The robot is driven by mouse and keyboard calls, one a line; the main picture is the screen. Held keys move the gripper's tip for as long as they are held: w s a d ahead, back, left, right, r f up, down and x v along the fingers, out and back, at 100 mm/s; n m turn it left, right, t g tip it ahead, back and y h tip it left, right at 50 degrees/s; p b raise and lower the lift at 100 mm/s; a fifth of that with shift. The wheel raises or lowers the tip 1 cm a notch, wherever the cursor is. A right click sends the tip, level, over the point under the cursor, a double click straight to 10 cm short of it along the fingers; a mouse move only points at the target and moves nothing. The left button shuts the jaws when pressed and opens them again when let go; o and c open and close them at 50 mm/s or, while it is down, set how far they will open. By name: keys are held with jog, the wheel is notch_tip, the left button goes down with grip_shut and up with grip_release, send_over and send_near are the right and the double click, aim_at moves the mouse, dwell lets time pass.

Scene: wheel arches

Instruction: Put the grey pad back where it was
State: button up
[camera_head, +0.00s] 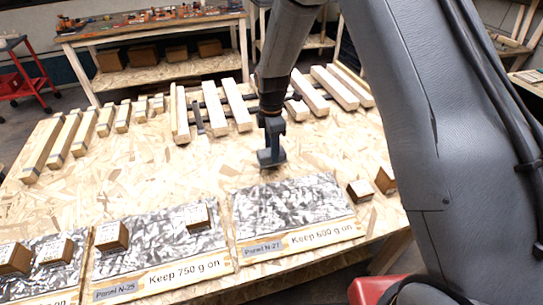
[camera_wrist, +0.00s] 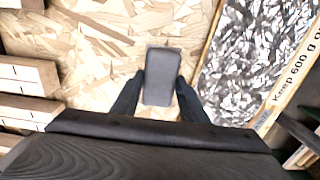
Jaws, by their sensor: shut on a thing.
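My gripper (camera_head: 271,143) is shut on the grey pad (camera_wrist: 162,76), a small dark-grey block with rounded corners. In the wrist view the two fingers (camera_wrist: 157,98) hold it from both sides. In the head view the pad (camera_head: 271,158) hangs under the gripper over bare board, just behind panel N-27 (camera_head: 290,205). I cannot tell whether it touches the board. Panel N-27 is silvery, carries the label "Keep 600 g on", and has nothing standing on it. Panel N-25 (camera_head: 155,250), labelled "Keep 750 g on", bears wooden blocks (camera_head: 198,217).
Two wooden blocks (camera_head: 360,191) stand right of panel N-27. Pale wooden bars (camera_head: 238,105) lie in rows along the back of the table (camera_head: 150,175). A third panel (camera_head: 70,275) with blocks is at the left. The board between bars and panels is mostly clear.

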jog(key=shift+f+p, duration=0.6)
jog(key=shift+f, duration=1.4)
jog(key=shift+f, duration=0.2)
jog(key=o, duration=1.3)
jog(key=shift+o, duration=0.2)
jog(key=shift+r, duration=0.1)
